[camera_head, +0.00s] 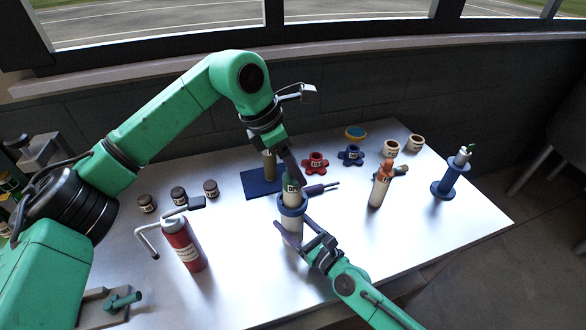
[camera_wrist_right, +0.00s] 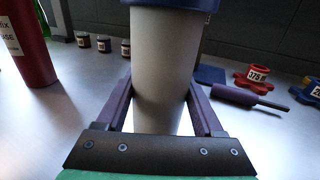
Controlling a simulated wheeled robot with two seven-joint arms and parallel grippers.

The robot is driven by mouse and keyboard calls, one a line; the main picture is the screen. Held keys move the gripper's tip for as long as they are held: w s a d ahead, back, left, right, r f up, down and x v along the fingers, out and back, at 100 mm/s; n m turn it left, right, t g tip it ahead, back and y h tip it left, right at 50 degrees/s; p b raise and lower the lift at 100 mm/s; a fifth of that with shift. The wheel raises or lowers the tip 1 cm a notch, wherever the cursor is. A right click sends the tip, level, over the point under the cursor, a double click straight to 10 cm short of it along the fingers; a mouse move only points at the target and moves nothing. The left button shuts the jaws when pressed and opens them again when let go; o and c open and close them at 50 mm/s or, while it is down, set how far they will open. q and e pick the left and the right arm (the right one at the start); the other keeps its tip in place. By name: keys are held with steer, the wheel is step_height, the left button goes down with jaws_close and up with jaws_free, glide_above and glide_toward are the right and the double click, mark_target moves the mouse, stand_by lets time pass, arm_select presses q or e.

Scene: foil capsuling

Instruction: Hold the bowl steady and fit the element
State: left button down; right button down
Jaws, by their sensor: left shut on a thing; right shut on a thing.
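A pale cylinder (camera_head: 293,221) with a blue collar (camera_head: 292,204) stands upright near the middle of the table. The cylinder (camera_wrist_right: 158,70) fills the centre of the right wrist view, and the collar's edge (camera_wrist_right: 178,4) shows at the top. My right gripper (camera_head: 296,238) is shut around its lower body, one purple finger on each side. My left gripper (camera_head: 290,172) comes down from above and is shut on a dark green labelled piece (camera_head: 291,184) at the cylinder's top. Whether that piece is seated is hidden. No plain bowl shape shows.
A red bottle (camera_head: 184,246) with a bent grey handle stands left. Three brown jars (camera_head: 179,195), a blue mat (camera_head: 258,183), a red star knob (camera_head: 315,163) and a blue one (camera_head: 351,154) lie behind. Cylinders (camera_head: 379,188) and (camera_head: 451,178) stand right; the front right is clear.

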mark_target(293, 193)
arm_select(q)
steer(key=shift+r, duration=4.2)
steer(key=shift+f, duration=6.15)
